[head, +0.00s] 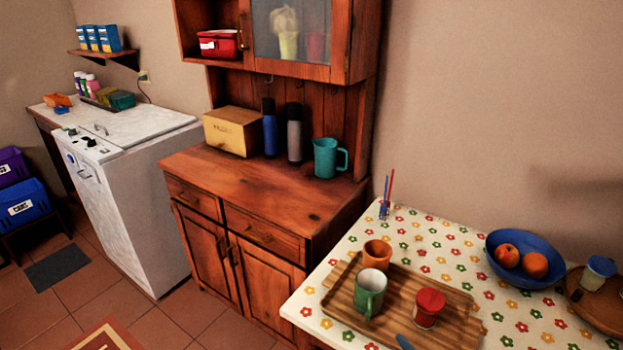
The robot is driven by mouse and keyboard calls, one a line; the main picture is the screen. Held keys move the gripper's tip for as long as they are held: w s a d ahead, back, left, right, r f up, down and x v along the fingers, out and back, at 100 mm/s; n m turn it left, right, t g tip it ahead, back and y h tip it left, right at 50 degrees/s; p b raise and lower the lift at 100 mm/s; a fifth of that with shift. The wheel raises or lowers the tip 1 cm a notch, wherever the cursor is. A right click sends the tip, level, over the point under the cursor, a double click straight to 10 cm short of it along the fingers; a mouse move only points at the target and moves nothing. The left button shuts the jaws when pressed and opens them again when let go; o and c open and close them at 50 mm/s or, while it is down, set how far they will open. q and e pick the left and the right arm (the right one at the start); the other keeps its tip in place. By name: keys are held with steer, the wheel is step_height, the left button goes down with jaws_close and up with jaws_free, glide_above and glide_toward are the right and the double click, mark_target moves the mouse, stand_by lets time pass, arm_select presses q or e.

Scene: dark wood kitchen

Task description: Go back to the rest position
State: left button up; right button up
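Neither of my grippers nor my arms show in the head view. The task names no object. A blue bowl (497,240) with round orange-red fruit (535,265) stands to the right of the tray.
A round wooden board (600,308) lies at the table's right. Tiled floor (190,322) shows at lower left.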

steer(key=s+d+f+m+g+h, duration=0.2)
steer(key=s+d+f+m+g, duration=0.1)
steer(key=s+f+m, duration=0.3)
steer(key=s+d+f+m+g+h, duration=0.25)
steer(key=s+f+m+g, duration=0.2)
steer(key=f, duration=0.35)
arm_select(q)
step_height(320, 180, up, 14)
steer(key=a+p, duration=0.1)
steer(key=p, duration=1.5)
steer(key=shift+s+a+m+p, duration=0.2)
steer(key=shift+s+m+p, duration=0.15)
steer(key=shift+m+p, duration=0.05)
arm_select(e)
step_height(320, 180, up, 15)
steer(key=d+n+t, duration=0.1)
steer(key=shift+s+t, duration=0.35)
